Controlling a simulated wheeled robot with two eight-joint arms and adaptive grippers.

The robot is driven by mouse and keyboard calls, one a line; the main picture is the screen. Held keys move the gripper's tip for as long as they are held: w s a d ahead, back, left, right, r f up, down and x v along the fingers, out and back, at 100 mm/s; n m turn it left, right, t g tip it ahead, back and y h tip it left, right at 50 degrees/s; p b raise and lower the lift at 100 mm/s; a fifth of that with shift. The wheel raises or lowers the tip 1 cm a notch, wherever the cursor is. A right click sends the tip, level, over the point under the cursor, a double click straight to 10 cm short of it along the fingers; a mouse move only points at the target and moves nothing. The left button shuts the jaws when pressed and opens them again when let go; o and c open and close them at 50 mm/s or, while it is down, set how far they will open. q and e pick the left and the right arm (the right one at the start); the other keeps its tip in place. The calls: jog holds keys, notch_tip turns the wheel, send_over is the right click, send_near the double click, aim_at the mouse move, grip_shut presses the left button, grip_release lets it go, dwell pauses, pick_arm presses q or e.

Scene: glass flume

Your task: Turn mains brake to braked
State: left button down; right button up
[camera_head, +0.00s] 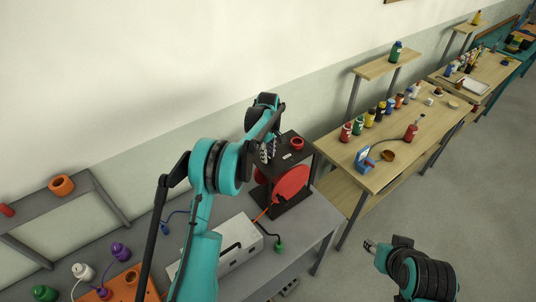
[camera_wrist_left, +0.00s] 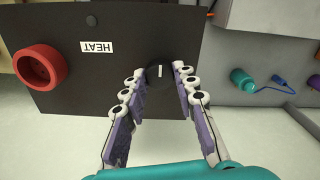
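A black stand (camera_head: 290,207) with a red disc (camera_head: 285,186) and an orange cable stands on the grey bench. No part reads as mains brake. My left gripper (camera_head: 267,152) is over this panel. In the left wrist view its fingers (camera_wrist_left: 160,92) are open, one on each side of the knob; contact cannot be told. My right gripper (camera_head: 370,246) is low right, away from the benches; its fingers are too small to read.
A white box (camera_head: 238,248) with a black handle lies on the grey bench, left of the stand. Purple and green plugs (camera_head: 121,251) with cables lie further left. A wooden table (camera_head: 400,150) with several bottles stands to the right. The floor at right is clear.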

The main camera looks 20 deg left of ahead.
dwell(0.3)
pick_arm(q)
jog(key=m+b, duration=0.3)
jog(key=shift+f+m, duration=0.15)
jog(key=shift+m, duration=0.25)
jog(key=m+b, duration=0.2)
jog(key=m, duration=0.2)
jog(key=m+b, duration=0.1)
jog(key=m, duration=0.4)
jog(key=shift+b, duration=0.3)
jog(key=m+b, duration=0.1)
jog(key=m, duration=0.4)
jog(key=c, duration=1.2)
grip_release()
